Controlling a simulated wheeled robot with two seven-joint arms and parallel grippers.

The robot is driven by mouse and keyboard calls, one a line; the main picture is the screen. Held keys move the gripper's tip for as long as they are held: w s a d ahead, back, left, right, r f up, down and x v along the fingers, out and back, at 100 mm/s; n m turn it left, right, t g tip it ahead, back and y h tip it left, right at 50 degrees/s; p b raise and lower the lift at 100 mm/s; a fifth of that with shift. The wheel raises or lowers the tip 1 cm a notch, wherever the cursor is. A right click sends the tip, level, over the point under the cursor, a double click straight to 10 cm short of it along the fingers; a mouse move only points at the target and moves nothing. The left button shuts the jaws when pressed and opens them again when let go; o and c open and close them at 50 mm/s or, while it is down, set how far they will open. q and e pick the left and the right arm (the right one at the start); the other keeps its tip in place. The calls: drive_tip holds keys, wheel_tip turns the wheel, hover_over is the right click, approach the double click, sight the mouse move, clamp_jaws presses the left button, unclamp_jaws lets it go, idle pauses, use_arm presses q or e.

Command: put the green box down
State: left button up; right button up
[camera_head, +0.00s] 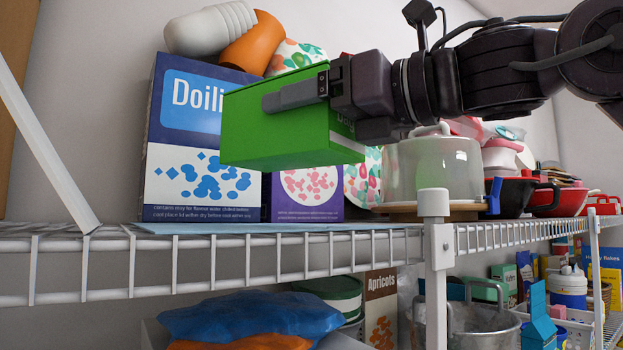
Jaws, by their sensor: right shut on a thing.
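The green box (270,135) is held above the upper wire shelf (300,240), slightly tilted, in front of the boxes there. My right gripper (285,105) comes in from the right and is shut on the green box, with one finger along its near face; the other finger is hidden. Below the box a gap shows down to a thin light-blue flat sheet (250,227) on the shelf. My left gripper is not in view.
A large blue-and-white box (160,150) and a purple box (305,190) stand behind. A translucent pot (435,170) and dark and red pans (508,195) stand to the right. A white post (437,260) rises at the shelf front. The shelf's front strip is mostly clear.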

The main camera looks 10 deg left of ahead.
sight(307, 161)
wheel_tip(307, 161, down, 3)
drive_tip(key=shift+d+r, duration=0.15)
drive_tip(key=f, duration=0.1)
drive_tip(key=a+f, duration=0.1)
drive_tip(key=f, duration=0.1)
drive_tip(key=shift+f, duration=0.25)
drive_tip(key=shift+d+f, duration=0.2)
drive_tip(key=shift+f, duration=0.05)
drive_tip(key=shift+d+f, duration=0.1)
drive_tip(key=shift+d, duration=0.1)
drive_tip(key=shift+a+f, duration=0.1)
drive_tip(key=shift+a, duration=0.05)
drive_tip(key=o, duration=1.1)
drive_tip(key=shift+a, duration=0.1)
drive_tip(key=shift+o, duration=0.2)
